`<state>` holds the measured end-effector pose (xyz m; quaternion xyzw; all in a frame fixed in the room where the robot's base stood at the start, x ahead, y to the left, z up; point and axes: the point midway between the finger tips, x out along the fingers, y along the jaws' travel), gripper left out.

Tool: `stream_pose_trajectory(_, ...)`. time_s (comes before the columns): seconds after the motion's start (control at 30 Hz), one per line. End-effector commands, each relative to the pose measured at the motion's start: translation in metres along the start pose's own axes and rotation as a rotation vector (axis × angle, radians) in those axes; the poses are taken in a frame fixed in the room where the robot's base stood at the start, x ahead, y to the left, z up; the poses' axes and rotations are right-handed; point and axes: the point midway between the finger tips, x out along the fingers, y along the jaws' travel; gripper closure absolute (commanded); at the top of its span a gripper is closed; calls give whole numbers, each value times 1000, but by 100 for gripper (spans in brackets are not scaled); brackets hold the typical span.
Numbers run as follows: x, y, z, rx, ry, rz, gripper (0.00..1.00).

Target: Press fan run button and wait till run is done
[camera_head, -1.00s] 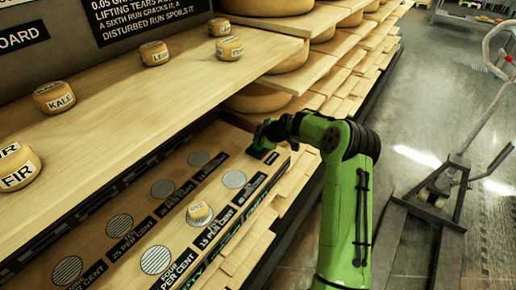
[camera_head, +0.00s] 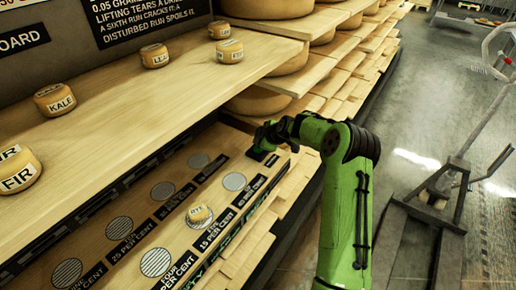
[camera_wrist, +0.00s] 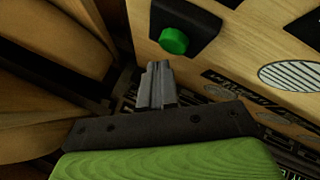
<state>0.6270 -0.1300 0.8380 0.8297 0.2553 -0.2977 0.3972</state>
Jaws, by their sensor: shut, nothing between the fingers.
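The green round button (camera_wrist: 174,41) sits on a black plate (camera_wrist: 190,22) on the wooden board in the wrist view. My gripper (camera_wrist: 157,68) is shut and empty, its fingertips just short of the button in the picture; I cannot tell whether they touch anything. In the head view my gripper (camera_head: 262,150) is at the far right end of the lower board, and it hides the button there.
The upper shelf (camera_head: 130,110) holds several labelled cheese wheels, such as KALE (camera_head: 54,99) and FIR (camera_head: 17,170). Large cheese wheels (camera_head: 258,100) lie on racks behind my gripper. A pallet jack (camera_head: 440,190) stands on the floor at right.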

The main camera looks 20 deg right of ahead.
Motion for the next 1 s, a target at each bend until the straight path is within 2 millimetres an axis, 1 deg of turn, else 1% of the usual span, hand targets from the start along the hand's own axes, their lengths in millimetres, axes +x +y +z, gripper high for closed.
stream_pose_trajectory(0.73, 0, 0, 0, 0, 0, 0, 100)
stream_pose_trajectory(1.0, 6, -5, 5, 0, 0, 1, 100)
